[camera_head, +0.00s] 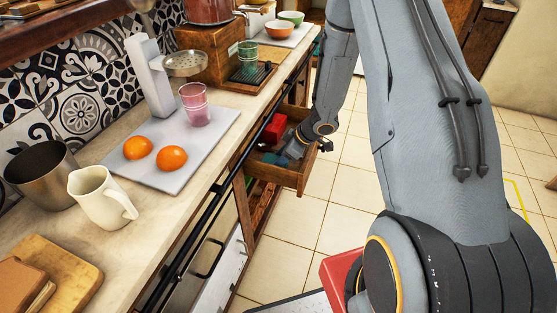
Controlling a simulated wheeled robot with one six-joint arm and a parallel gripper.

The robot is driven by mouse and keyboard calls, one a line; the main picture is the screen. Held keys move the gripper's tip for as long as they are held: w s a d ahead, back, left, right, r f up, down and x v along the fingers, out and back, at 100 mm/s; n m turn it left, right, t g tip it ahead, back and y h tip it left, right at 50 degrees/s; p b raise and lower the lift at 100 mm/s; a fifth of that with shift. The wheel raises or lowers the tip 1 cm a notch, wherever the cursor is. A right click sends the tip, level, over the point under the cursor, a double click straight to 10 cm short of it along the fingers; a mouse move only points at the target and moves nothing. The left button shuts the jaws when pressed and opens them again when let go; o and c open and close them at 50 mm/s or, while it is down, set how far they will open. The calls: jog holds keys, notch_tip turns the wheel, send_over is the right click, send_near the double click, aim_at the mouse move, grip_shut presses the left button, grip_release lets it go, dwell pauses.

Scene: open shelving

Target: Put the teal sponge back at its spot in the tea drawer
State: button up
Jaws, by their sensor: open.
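The wooden drawer (292,178) is pulled out below the counter, in the middle of the view. A small teal-blue block (283,160), which looks like the teal sponge, is inside it towards the front. It is too small to tell exactly how it lies. My gripper (325,146) is over the drawer's right side, small and dark in the view. It is open, and I see nothing held in it. My arm hides part of the drawer's far right side.
A red item (277,129) and dark items share the drawer. The counter above holds a grey board (190,150) with two oranges, a pink glass (195,104) and a juicer stand (152,80). A white jug (98,198) stands nearer. The tiled floor right of the drawer is clear.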

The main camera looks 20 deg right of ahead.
jog(key=s+d+r+m+h, duration=0.2)
jog(key=d+r, duration=0.1)
jog(key=r, duration=0.4)
jog(key=s+d+r+m+t+h, duration=0.1)
jog(key=d+r+m+h, duration=0.15)
jog(key=r, duration=0.35)
jog(key=s+d+r+m+h, duration=0.1)
jog(key=s+d+r+h, duration=0.15)
jog(key=r, duration=0.45)
jog(key=s+a+r+m+g, duration=0.1)
jog(key=s+a, duration=0.1)
jog(key=s, duration=0.4)
jog(key=s+a+r+m+g+y, duration=0.1)
jog(key=s+a+m+g, duration=0.1)
jog(key=s, duration=0.4)
jog(key=s+a+r+m+g, duration=0.1)
jog(key=s+a+r+m, duration=0.1)
jog(key=s+a, duration=0.2)
jog(key=s, duration=0.3)
jog(key=shift+g+y, duration=0.3)
jog(key=shift+s+r, duration=0.1)
